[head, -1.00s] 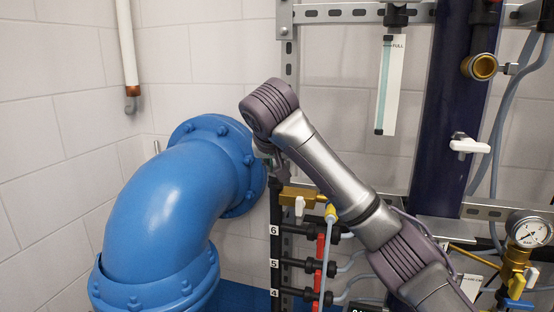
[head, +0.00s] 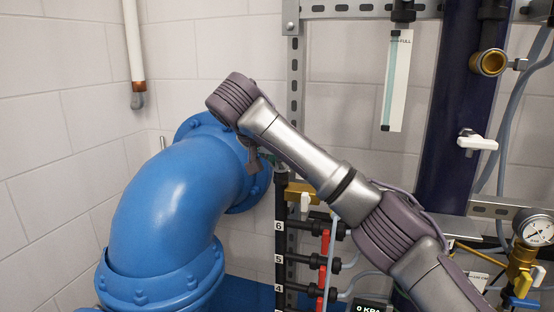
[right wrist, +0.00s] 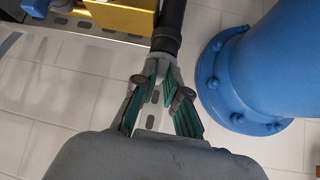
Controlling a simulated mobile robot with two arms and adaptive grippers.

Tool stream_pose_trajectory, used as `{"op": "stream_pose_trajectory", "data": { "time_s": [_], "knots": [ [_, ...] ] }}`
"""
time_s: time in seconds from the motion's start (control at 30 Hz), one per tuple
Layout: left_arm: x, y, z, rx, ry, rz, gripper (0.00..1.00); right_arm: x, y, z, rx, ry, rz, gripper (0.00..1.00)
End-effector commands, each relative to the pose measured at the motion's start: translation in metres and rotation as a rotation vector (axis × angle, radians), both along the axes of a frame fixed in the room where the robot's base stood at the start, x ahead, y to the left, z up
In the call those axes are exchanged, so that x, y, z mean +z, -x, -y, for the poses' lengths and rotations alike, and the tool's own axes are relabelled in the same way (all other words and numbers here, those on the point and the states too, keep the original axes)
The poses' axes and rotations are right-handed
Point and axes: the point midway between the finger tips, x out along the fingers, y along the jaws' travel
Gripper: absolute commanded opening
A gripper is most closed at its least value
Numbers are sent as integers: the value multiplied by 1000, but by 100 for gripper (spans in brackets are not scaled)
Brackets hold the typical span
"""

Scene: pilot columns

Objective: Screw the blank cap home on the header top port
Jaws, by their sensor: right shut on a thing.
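The header is a black vertical pipe (head: 280,240) with numbered outlets. In the right wrist view its black upper end (right wrist: 168,35) lies right at my fingertips. My right gripper (head: 264,160) is at the top of the header, its wrist up and to the left. In the right wrist view the right gripper (right wrist: 163,62) has its green-padded fingers converging, shut at the header end. The blank cap is mostly hidden between the fingertips; I cannot tell how far it sits on the port. My left gripper is not in view.
A large blue flanged pipe elbow (head: 165,205) stands close left of the gripper. A brass block (head: 312,206) with a white lever sits just right of the header top. A slotted steel rail (head: 293,80) rises behind. A pressure gauge (head: 533,229) is at far right.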

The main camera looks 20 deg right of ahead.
Motion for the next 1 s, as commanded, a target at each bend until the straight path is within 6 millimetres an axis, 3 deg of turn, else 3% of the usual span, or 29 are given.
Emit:
{"op": "stream_pose_trajectory", "data": {
  "time_s": [0.4,0.83,0.87,1.0],
  "knots": [
    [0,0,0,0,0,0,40,1,-6,-5,-327,0,2,0],
    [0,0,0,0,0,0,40,1,-8,-5,-397,0,4,0],
    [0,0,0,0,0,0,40,1,-8,-5,-397,0,4,15],
    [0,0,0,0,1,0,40,1,-8,-5,-397,0,2,38]
  ]
}}
